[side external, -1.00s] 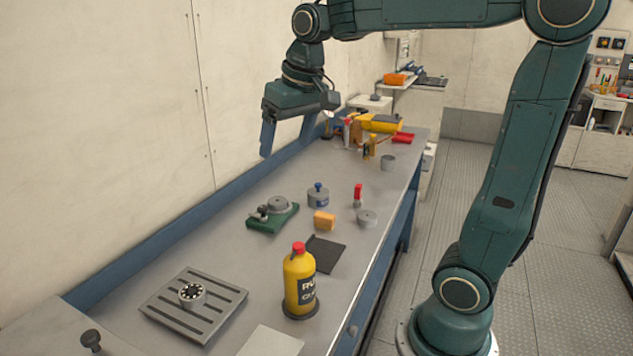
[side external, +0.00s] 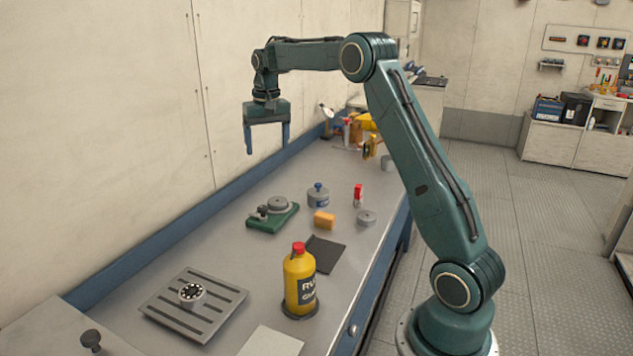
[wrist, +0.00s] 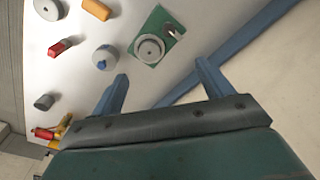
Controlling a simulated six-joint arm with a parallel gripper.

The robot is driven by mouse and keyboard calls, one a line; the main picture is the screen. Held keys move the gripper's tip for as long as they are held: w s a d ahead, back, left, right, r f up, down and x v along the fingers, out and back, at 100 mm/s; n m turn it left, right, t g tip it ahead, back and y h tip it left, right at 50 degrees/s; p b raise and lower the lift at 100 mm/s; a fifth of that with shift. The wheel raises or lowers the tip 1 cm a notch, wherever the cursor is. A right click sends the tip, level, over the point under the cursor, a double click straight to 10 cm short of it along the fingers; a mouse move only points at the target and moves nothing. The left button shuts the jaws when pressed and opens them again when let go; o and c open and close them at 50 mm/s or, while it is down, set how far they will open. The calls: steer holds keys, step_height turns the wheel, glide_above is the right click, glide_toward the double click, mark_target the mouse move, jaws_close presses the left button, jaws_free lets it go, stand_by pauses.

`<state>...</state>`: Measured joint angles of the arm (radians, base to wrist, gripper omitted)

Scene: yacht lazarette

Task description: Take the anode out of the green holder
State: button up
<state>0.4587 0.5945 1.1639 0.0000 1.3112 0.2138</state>
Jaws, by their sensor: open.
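The green holder (side external: 286,220) lies on the bench, and a round grey disc (side external: 279,203), which looks like the anode, sits flat in it. A small grey clamp-like part stands at the holder's left end. In the wrist view the green holder (wrist: 137,52) is at the top centre, with the ring-shaped grey disc (wrist: 149,49) in it. My gripper (side external: 267,148) points down, open and empty, in the air above the bench near the wall. In the wrist view my gripper (wrist: 160,70) has its fingers apart, with the holder beyond the fingertips.
A grey-blue pot (side external: 318,196), orange block (side external: 324,220), red-topped item (side external: 358,195) and grey ring (side external: 366,218) stand right of the holder. A yellow bottle (side external: 299,283) and slotted plate (side external: 193,305) are nearer. The blue back rail (side external: 155,240) runs along the wall.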

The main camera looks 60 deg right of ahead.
steer(key=w+d+f+m, duration=0.1)
steer(key=w+d+f, duration=0.1)
steer(key=d+f, duration=0.4)
glide_above(277, 200)
steer(key=shift+g, duration=0.4)
steer(key=shift+s+a+f, duration=0.1)
steer(key=shift+f, duration=2.1)
steer(key=shift+s+a+f, duration=0.1)
steer(key=shift+f, duration=2.1)
steer(key=shift+w+d+f, duration=0.1)
steer(key=shift+f, duration=2.5)
steer(key=shift+r, duration=0.1)
steer(key=c, duration=1.4)
